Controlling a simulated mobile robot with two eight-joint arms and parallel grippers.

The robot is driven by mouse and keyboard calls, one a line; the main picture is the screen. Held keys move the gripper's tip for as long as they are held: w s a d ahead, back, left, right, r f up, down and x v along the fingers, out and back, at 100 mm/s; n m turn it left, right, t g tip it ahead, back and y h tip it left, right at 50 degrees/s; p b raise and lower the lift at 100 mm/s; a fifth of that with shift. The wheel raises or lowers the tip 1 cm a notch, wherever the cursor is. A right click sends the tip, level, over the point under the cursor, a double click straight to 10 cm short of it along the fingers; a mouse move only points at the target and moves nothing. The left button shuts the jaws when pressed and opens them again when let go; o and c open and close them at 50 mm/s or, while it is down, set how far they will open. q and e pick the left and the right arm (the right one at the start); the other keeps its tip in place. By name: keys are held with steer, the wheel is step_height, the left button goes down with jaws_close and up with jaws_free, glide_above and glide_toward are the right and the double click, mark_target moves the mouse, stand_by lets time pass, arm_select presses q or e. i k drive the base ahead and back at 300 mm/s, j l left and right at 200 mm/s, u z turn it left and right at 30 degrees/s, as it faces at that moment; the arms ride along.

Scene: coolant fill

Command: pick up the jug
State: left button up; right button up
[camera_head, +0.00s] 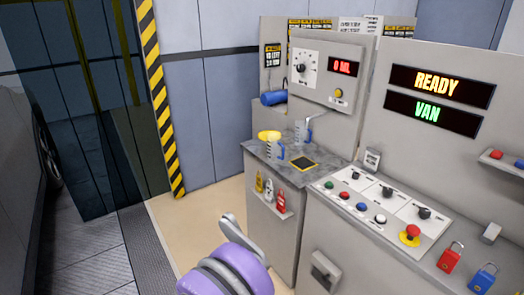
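A clear jug with a blue handle (274,152) stands on the grey counter, to the left of a dark square with a yellow border. A yellow round item (269,135) shows at its top left; I cannot tell whether it touches the jug. A second clear vessel with a blue handle (301,133) stands a little to the right, below the dispenser panel. A purple and grey part of one of my arms shows at the bottom centre, well short of the counter and touching nothing. No clear pair of gripper fingers shows.
The grey counter (320,151) carries the dark square. A control console (375,212) with buttons stands at right, with signs reading READY and VAN above. Tags hang on the counter's front. Beige floor lies clear left of it.

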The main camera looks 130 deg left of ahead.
mark_target(274, 144)
steer(key=u, duration=4.25)
steer(key=i+j+z, duration=0.1)
steer(key=z, duration=0.3)
steer(key=i+j+z, duration=0.2)
steer(key=z, duration=0.25)
steer(key=i+j+z, duration=0.15)
steer(key=z, duration=0.25)
steer(key=i+j+z, duration=0.1)
steer(key=j, duration=0.3)
steer(key=i+j+z, duration=0.15)
steer(key=j, duration=0.2)
steer(key=j+z, duration=0.1)
steer(key=j, duration=0.3)
steer(key=i, duration=0.05)
